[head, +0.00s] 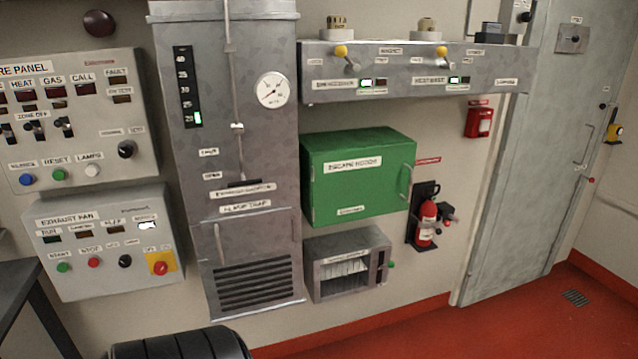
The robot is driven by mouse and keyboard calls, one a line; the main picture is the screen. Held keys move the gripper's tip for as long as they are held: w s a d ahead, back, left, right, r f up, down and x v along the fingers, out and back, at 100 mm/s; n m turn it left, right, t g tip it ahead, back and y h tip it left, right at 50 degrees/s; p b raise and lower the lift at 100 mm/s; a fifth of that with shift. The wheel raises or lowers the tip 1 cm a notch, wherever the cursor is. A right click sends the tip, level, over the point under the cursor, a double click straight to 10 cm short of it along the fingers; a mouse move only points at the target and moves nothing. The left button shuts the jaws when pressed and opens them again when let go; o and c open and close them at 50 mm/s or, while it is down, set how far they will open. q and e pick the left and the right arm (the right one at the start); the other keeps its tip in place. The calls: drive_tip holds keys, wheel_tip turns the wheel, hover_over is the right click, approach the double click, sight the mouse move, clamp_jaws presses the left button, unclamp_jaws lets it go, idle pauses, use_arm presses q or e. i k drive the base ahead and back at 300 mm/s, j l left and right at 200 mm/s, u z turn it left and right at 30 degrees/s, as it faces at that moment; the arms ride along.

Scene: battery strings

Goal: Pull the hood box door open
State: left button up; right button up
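The hood box (357,185) is a green wall box labelled "ESCAPE HOODS". It hangs to the right of the tall grey cabinet in the head view. Its green front door looks shut. A pale vertical bar handle (407,187) sits near the right edge of the door. Neither of my grippers shows in the head view.
A grey slotted box (345,265) is just below the hood box, and a red extinguisher (427,222) hangs to its right. A grey magnet panel (415,68) juts out above. A black rounded object (180,345) stands low in front. Red floor (540,318) is clear at right.

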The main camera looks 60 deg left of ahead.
sight(350, 185)
drive_tip(key=u, duration=1.55)
